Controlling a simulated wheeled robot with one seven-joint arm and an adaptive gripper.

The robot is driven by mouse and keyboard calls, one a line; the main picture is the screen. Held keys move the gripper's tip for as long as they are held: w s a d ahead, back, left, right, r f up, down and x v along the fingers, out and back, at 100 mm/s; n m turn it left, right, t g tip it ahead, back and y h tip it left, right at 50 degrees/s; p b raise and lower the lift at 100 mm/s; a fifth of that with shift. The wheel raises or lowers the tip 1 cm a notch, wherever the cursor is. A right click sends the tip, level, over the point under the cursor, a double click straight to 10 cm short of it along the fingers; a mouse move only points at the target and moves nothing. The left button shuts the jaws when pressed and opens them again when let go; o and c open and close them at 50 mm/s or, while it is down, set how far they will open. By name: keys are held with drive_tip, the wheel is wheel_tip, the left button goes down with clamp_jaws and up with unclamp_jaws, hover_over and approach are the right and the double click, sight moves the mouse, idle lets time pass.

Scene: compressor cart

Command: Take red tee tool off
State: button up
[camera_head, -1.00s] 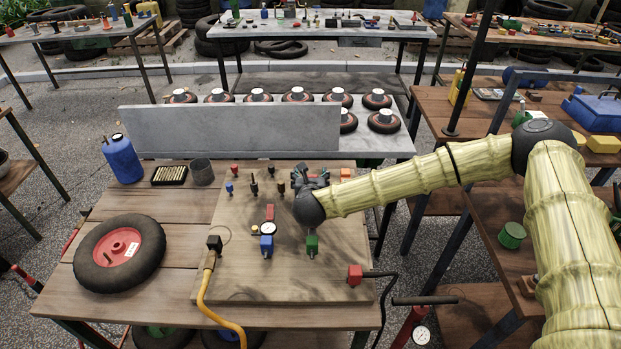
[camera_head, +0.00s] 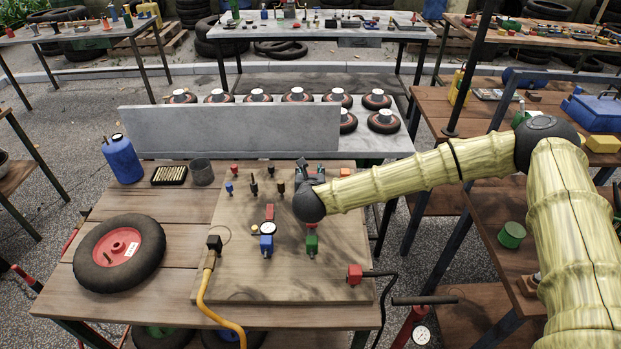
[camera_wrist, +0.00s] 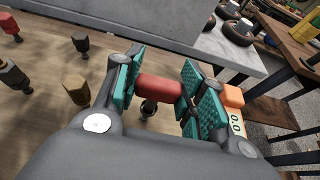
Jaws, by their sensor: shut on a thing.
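The red tee tool shows in the wrist view as a red horizontal handle (camera_wrist: 159,88) between my gripper's (camera_wrist: 160,90) two teal-padded fingers. A dark stem (camera_wrist: 148,110) shows under the handle. My gripper is shut on the handle. I cannot tell whether the stem still touches the board. In the head view my gripper (camera_head: 309,172) is at the back right of the wooden board (camera_head: 290,283), and my wrist hides most of the tool.
An orange block with a display (camera_wrist: 234,97) stands close to the right finger. Several small fittings (camera_head: 254,188) stand to the left. A grey upright panel (camera_head: 230,130) is behind the board.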

wheel_tip(320, 180, up, 8)
drive_tip(key=shift+f+b, duration=0.1)
drive_tip(key=shift+b, duration=0.85)
wheel_tip(320, 180, up, 6)
drive_tip(key=p, duration=0.2)
